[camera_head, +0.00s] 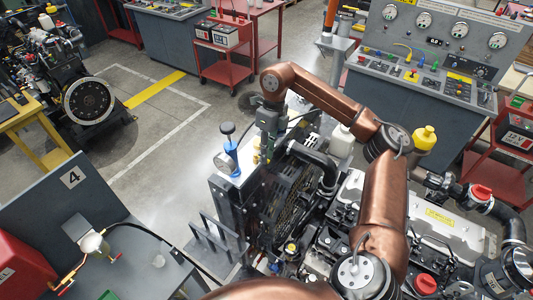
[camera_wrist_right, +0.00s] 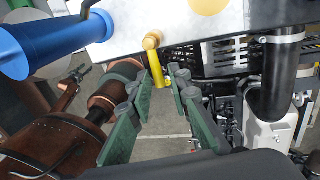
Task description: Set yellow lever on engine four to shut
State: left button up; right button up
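The yellow lever (camera_wrist_right: 157,68) shows in the right wrist view, hanging down from an orange-tan round pivot (camera_wrist_right: 151,41) on a pale metal block. My right gripper (camera_wrist_right: 158,84) is open, with its green fingers on either side of the lever's lower end. Contact with the lever cannot be made out. In the head view my right gripper (camera_head: 267,143) points down at the left front of the engine (camera_head: 290,195), and it largely hides the lever there. A plate marked 4 (camera_head: 71,177) stands on a grey panel at the left.
A blue cylinder (camera_wrist_right: 45,45) sits close to the lever, and a black hose (camera_wrist_right: 275,85) runs at the right. A gauge (camera_head: 223,162) stands beside the gripper. A control console (camera_head: 425,85) stands behind the engine.

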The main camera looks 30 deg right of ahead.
jog(key=shift+o, duration=0.8)
jog(key=shift+r, duration=0.1)
notch_tip(320, 180, up, 12)
jog(key=d, duration=0.2)
jog(key=shift+w+f, duration=0.2)
jog(key=shift+w, duration=0.25)
jog(key=shift+d, duration=0.1)
